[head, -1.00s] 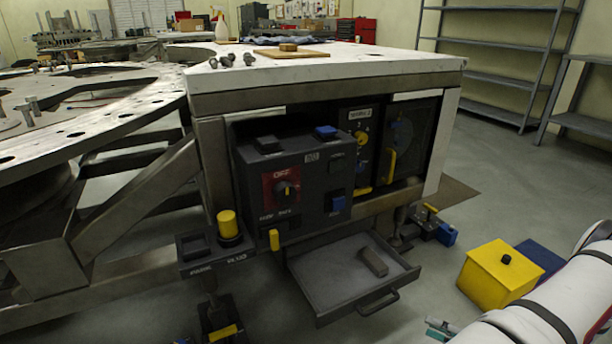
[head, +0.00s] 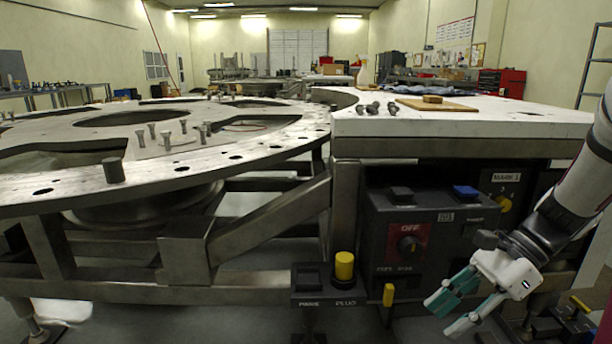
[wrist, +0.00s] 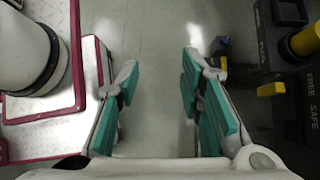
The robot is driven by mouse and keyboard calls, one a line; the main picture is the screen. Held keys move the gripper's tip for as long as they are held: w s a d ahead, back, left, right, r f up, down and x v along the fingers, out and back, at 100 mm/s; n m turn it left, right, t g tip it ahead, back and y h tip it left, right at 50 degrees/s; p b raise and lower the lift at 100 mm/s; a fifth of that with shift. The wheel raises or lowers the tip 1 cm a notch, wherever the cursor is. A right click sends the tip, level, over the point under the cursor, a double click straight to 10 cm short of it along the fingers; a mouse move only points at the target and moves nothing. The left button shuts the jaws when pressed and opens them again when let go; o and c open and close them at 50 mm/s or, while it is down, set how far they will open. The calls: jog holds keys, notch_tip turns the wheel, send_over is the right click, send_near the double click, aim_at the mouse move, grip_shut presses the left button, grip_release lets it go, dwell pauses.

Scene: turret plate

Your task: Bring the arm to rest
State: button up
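My gripper (head: 458,302) is at the lower right in the head view, in front of the dark control box (head: 420,235) under the table. Its teal-padded fingers point down and to the left. In the wrist view my gripper (wrist: 158,100) has its two fingers wide apart, with only bare grey floor showing between them. It holds nothing. My arm comes in from the right edge of the head view.
A small panel with a yellow plug (head: 344,266) stands left of my gripper; the plug also shows in the wrist view (wrist: 306,42). The white tabletop (head: 470,124) carries bolts (head: 375,108) and a wooden board (head: 437,105). The large ring plate (head: 280,140) spreads left.

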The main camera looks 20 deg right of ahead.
jog(key=s+a+r+n+g+h, duration=0.1)
jog(key=s+a+r+n+h, duration=0.15)
jog(key=a+n, duration=0.2)
jog(key=s+a+r+n+g+h, duration=0.1)
jog(key=s+a+r+n+g, duration=0.1)
jog(key=s+a+r+n, duration=0.3)
jog(key=s+a+f+n+t+h, duration=0.1)
jog(key=s+a+n+h, duration=0.15)
jog(key=s+n, duration=0.25)
jog(key=s+a+n+t+h, duration=0.1)
jog(key=s+a+n+h, duration=0.15)
jog(key=s+n, duration=0.3)
notch_tip(320, 180, up, 38)
jog(key=t+p, duration=0.4)
jog(key=p, duration=3.2)
jog(key=shift+w+d+r+n+p, duration=0.15)
jog(key=shift+w+n+p, duration=0.15)
jog(key=shift+w, duration=0.15)
jog(key=shift+d, duration=0.1)
